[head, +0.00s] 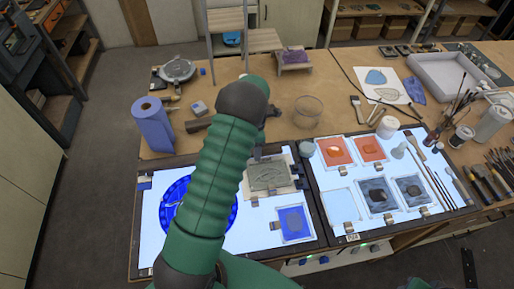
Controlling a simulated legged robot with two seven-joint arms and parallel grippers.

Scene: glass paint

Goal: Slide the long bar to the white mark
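My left arm, green and ribbed, rises across the middle of the head view. My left gripper (264,132) is a small dark shape beyond the wrist, mostly hidden by the arm; its fingers do not show clearly. It is above the table, near the back edge of the left light panel (155,228). I cannot pick out for certain which thing is the long bar. Long thin sticks (428,178) lie on the right part of the right light panel (325,235). I cannot make out a white mark. My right gripper does not show.
A blue round glass piece (174,204) lies on the left panel, partly behind my arm. Orange panes (334,152) and dark panes lie on the right panel. A blue roll (152,124), glass bowl (308,108) and white jar (387,127) stand behind. Tools crowd the right edge.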

